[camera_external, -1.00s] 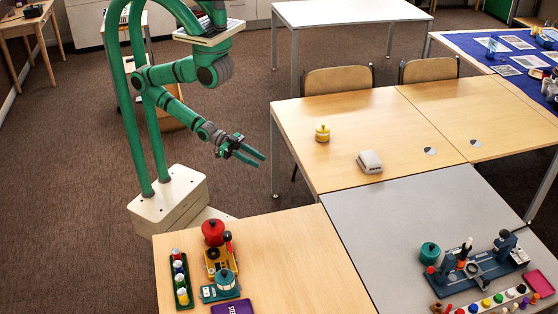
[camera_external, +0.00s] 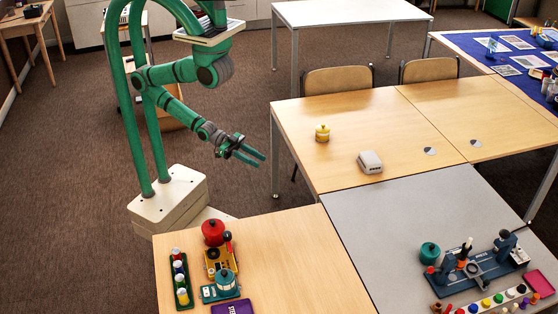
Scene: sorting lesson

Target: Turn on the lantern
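My gripper (camera_external: 261,160) hangs in the air left of the wooden table, over the floor. Its two green fingers are apart with nothing between them. A red rounded pot-like object (camera_external: 213,232) and a teal one (camera_external: 225,281) stand on the near table, below my gripper in the picture. I cannot tell whether any light is on.
A white box (camera_external: 369,162) sits on the wooden table. The near wooden table (camera_external: 290,260) holds a green tray of jars (camera_external: 180,281) at its left; its right part is clear. The grey table (camera_external: 370,225) holds a blue apparatus (camera_external: 478,268). Two chairs stand behind the wooden table.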

